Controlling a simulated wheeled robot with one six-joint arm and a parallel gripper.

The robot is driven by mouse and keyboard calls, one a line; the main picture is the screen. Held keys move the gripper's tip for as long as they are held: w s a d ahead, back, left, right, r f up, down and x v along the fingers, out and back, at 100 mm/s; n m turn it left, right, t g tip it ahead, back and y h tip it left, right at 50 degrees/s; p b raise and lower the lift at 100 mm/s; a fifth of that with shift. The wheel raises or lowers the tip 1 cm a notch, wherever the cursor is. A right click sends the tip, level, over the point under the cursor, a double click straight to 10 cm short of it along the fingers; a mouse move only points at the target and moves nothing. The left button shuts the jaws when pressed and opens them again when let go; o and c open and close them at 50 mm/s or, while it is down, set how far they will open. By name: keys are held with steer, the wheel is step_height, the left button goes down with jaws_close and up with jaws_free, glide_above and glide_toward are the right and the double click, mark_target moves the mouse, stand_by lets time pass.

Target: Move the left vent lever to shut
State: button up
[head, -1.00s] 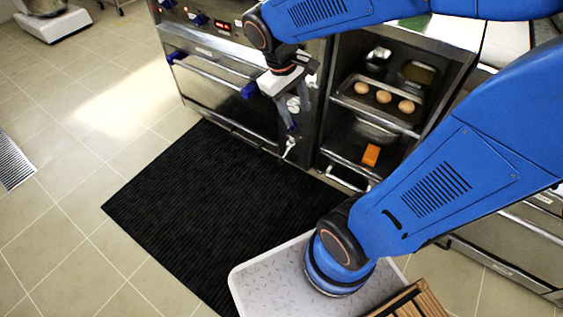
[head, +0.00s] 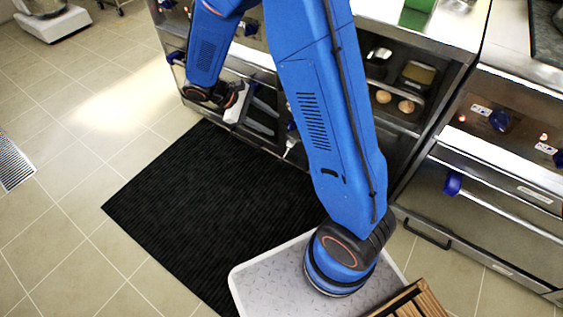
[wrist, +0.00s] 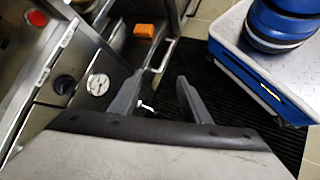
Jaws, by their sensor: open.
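A small pale lever (head: 290,147), which looks like the vent lever, sits low on the narrow panel right of the left oven. In the wrist view the lever (wrist: 144,106) shows between the fingers, beside the left one; I cannot tell its depth or any contact. My gripper (head: 275,122) is open and empty in front of the left oven, fingers pointing right toward the panel. Its fingers (wrist: 161,80) are spread apart in the wrist view. I cannot read the lever's setting or see a second lever.
A round gauge (wrist: 98,84) and dark knob (wrist: 64,84) are on the panel. An orange block (wrist: 145,30) lies in the open cabinet, whose shelf holds rolls (head: 406,106). A black mat (head: 200,200) covers clear floor. Another oven (head: 495,190) stands right.

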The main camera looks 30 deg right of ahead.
steer(key=w+a+f+n+h, duration=0.3)
steer(key=w+f, duration=0.1)
steer(key=f, duration=0.5)
steer(key=n+t+h, duration=0.6)
steer(key=n+t, duration=0.2)
steer(key=n, duration=0.2)
glide_toward(281, 161)
steer(key=x, duration=0.3)
steer(key=f+x, duration=0.1)
steer(key=x, duration=0.6)
steer(key=shift+w+d+f, duration=0.25)
steer(key=shift+w+d, duration=0.05)
steer(key=shift+w, duration=0.1)
jaws_close()
